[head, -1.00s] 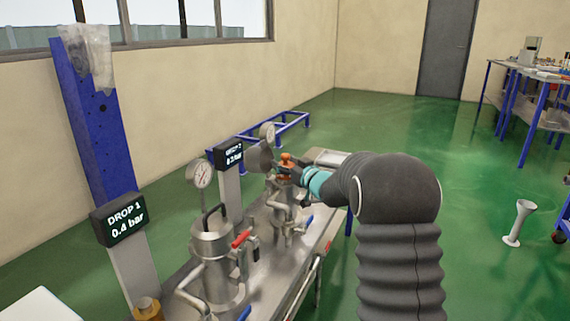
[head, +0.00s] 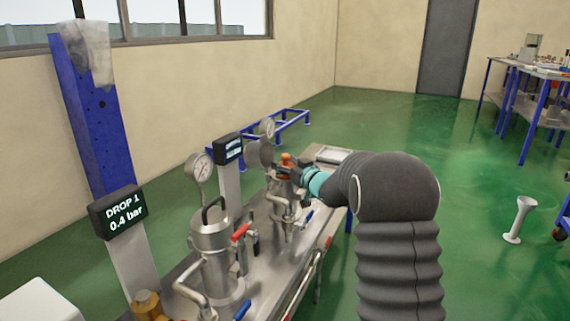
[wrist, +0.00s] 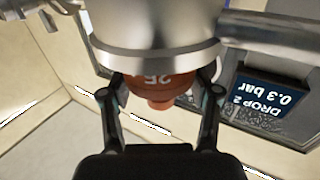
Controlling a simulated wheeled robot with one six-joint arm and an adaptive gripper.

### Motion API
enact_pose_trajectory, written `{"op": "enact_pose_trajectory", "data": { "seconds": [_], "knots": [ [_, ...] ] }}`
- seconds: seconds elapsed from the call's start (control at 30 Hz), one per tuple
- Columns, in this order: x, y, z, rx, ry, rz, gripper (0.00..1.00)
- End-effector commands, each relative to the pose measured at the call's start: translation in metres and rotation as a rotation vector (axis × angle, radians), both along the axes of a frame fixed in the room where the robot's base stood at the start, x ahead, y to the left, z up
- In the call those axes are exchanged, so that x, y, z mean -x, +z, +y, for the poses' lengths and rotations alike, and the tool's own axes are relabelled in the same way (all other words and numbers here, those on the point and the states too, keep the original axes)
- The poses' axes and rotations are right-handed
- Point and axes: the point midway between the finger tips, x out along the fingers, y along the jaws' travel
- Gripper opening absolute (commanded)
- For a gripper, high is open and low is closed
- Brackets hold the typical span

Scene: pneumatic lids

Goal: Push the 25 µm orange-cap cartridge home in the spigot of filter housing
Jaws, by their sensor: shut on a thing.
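The 25 µm orange-cap cartridge (head: 287,159) shows only its orange cap, at the top of the far steel filter housing (head: 284,190). In the wrist view, which looks upside down, the cap (wrist: 155,86) bears the number 25 and sits against the housing's steel rim (wrist: 150,58). The cartridge body is hidden inside the housing, and so is the spigot. I cannot tell how deep it sits. My gripper (wrist: 165,92) is shut on the cap, one dark finger on each side; it also shows in the head view (head: 287,169).
A nearer steel housing (head: 212,250) with a black handle and red lever stands on the bench (head: 262,278). Pressure gauges (head: 200,167), the DROP 1 display (head: 118,212) and the DROP 2 display (wrist: 275,90), reading 0.3 bar, stand close by. Open green floor lies to the right.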

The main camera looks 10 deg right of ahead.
Motion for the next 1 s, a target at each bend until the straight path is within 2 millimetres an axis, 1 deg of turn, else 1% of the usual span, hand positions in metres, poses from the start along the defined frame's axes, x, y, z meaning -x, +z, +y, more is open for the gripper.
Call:
{"op": "enact_pose_trajectory", "data": {
  "seconds": [0.77,0.8,0.87,0.9,0.93,1.0],
  "knots": [
    [0.0,-0.015,0.0,-0.001,0.0,0.0,0.03],
    [0.0,-0.015,0.0,0.0,0.0,-0.001,0.64],
    [0.0,-0.014,0.0,0.0,0.0,-0.001,0.79],
    [0.0,-0.014,0.0,0.0,0.0,-0.001,0.89],
    [0.0,-0.014,0.0,0.0,0.0,-0.001,0.91],
    [0.0,-0.014,0.0,0.0,0.0,-0.001,0.91]
  ]
}}
